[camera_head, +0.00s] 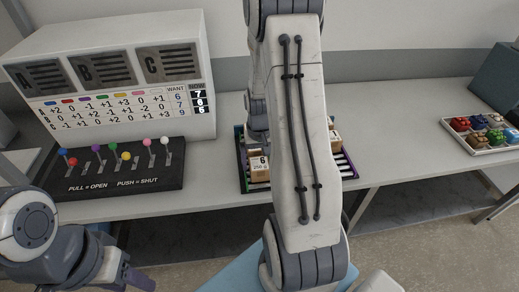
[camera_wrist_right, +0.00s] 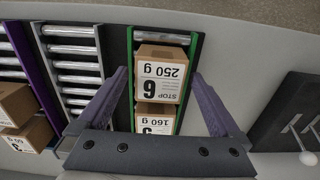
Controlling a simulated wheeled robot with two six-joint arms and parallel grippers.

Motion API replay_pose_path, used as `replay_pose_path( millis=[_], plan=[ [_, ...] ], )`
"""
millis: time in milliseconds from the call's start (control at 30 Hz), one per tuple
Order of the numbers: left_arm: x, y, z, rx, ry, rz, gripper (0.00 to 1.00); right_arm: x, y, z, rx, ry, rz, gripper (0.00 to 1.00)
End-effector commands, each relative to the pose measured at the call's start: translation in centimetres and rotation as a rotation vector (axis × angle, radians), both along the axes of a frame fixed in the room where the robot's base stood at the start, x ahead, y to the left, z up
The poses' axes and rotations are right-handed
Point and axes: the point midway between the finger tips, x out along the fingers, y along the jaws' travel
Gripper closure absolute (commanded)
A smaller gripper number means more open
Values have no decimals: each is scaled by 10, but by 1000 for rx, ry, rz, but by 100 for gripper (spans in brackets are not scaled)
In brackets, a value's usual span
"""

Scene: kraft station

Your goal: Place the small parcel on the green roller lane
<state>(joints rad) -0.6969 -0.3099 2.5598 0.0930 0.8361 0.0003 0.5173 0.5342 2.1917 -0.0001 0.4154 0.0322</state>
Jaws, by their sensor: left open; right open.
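In the right wrist view, the green-edged roller lane (camera_wrist_right: 195,45) holds a cardboard parcel marked 250 g (camera_wrist_right: 160,72). A second parcel marked 160 g (camera_wrist_right: 155,112) sits right behind it, partly hidden by my right gripper's palm. My right gripper (camera_wrist_right: 160,76) is open, its two fingers on either side of the parcels, with visible gaps. I cannot tell whether the 160 g parcel rests on the rollers. In the head view the 250 g parcel (camera_head: 258,172) shows at the lane's front, and my right arm hides much of the lanes. My left gripper (camera_head: 138,278) is open and empty, low at the left.
Left of the green lane in the wrist view are a bare roller lane (camera_wrist_right: 75,75) and a purple-edged lane (camera_wrist_right: 42,80) with two boxes (camera_wrist_right: 16,104). A lever panel (camera_head: 120,188) and display board (camera_head: 110,80) stand at left. A tray of toy cars (camera_head: 455,141) is at right.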

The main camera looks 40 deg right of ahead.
Motion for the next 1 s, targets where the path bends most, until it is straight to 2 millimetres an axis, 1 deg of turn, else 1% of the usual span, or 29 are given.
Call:
replay_pose_path(
  millis=[300,433,600,833,867,933,967,1000],
  plan=[
    [0,0,-5,0,0,0,50,1,-1,68,-4,-7,0,0],
    [0,0,-6,0,0,0,50,1,-1,90,-3,-4,0,0],
    [0,0,-7,0,0,0,50,0,0,107,-1,-2,0,0],
    [0,0,-7,0,0,0,50,0,2,111,1,1,5,0],
    [0,0,-7,0,0,0,50,1,5,112,1,-1,13,0],
    [0,0,-7,0,0,0,50,4,21,115,0,-5,54,0],
    [0,0,-7,0,0,0,50,5,32,117,2,-6,83,0],
    [0,0,-7,0,0,0,50,7,50,121,3,-11,132,0]
  ],
)
